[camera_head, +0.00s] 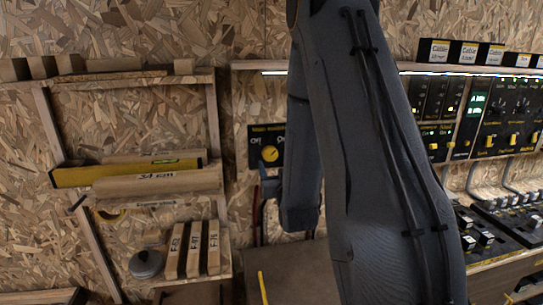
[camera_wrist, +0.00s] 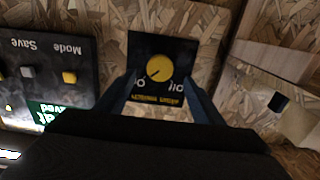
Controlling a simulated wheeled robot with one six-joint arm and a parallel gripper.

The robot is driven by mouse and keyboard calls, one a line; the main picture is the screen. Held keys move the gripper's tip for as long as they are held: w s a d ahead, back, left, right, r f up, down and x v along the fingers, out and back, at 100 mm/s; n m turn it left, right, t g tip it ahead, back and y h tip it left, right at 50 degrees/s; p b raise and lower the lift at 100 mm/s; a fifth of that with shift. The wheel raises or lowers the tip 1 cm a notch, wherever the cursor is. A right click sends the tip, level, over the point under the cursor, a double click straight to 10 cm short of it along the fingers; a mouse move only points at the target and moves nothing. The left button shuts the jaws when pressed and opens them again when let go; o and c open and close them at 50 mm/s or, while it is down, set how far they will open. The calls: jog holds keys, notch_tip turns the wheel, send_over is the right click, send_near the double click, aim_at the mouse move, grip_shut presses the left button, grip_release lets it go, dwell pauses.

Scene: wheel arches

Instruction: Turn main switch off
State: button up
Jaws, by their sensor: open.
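The main switch is a round yellow knob (camera_head: 269,153) on a black panel (camera_head: 256,132) on the chipboard wall, left of my arm. The panel's "Off" label is at its left; the right label is partly hidden by my arm. The wrist view is upside down and shows the knob (camera_wrist: 159,68) with a dark mark that seems to point lower left, toward the partly hidden label. My gripper (camera_wrist: 159,80) is open and empty. Its two blue fingers stand either side of the panel in that view, apart from the knob. In the head view my arm hides most of the gripper.
A wooden shelf (camera_head: 135,72) with tubes and a yellow level (camera_head: 128,174) is at the left. A control console (camera_head: 490,115) with several knobs and lit screens is at the right. A brown tabletop (camera_head: 290,270) lies below the switch.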

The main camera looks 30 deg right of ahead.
aim_at(271, 156)
jog(key=p+x, duration=0.2)
jog(key=x, duration=0.5)
jog(key=shift+w, duration=0.2)
jog(key=c, duration=1)
jog(key=shift+c, duration=0.2)
